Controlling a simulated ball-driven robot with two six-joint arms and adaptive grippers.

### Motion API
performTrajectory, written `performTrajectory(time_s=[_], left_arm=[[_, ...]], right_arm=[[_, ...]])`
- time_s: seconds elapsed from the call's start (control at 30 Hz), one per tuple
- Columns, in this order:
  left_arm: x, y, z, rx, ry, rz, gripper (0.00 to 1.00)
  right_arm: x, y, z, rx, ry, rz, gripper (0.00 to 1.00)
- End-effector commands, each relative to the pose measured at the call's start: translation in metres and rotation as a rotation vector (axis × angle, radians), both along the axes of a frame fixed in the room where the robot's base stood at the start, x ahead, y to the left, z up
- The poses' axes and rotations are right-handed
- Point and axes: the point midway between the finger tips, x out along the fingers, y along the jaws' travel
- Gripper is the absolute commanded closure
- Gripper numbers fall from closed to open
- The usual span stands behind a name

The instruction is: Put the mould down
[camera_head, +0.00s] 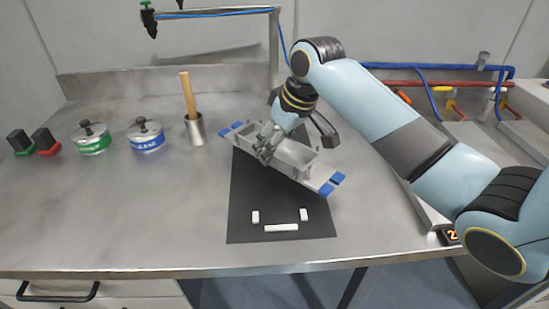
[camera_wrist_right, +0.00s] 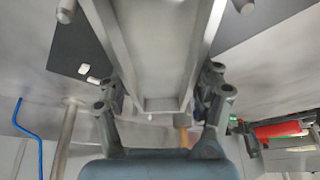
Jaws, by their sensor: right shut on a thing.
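The mould (camera_head: 287,155) is a grey metal trough on a flat plate with blue marks at both ends. It lies slantwise over the black mat (camera_head: 252,210), its near right end past the mat's right edge. I cannot tell whether it touches the mat. My right gripper (camera_head: 268,145) is shut on the mould near its left end. In the right wrist view the mould (camera_wrist_right: 163,50) runs up between the two fingers (camera_wrist_right: 165,100). My left gripper is not in view.
Several white blocks (camera_head: 281,228) lie on the mat's front part. Left on the steel bench (camera_head: 120,215) stand a green-labelled pot (camera_head: 91,139), a blue-labelled pot (camera_head: 146,135) and a metal cup (camera_head: 194,129) with a wooden handle. A pipe frame (camera_head: 274,60) rises behind.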

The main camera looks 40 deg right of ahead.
Motion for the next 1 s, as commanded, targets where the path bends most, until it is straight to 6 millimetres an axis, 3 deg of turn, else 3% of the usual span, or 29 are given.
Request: performTrajectory(time_s=[0.13,0.4,0.77,0.8,1.0], left_arm=[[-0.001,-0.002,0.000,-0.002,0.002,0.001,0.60],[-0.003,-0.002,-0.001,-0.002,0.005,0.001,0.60],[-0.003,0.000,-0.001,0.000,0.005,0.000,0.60],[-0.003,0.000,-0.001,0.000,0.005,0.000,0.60],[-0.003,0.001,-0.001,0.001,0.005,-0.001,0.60]], right_arm=[[0.005,0.000,-0.007,0.001,-0.002,0.001,0.92],[0.005,0.000,-0.039,-0.001,-0.002,0.001,0.92],[0.005,0.000,-0.042,0.000,-0.004,0.000,0.92],[0.004,0.000,-0.045,0.000,0.000,0.000,0.33],[0.004,0.000,-0.044,0.000,0.000,0.001,0.09]])
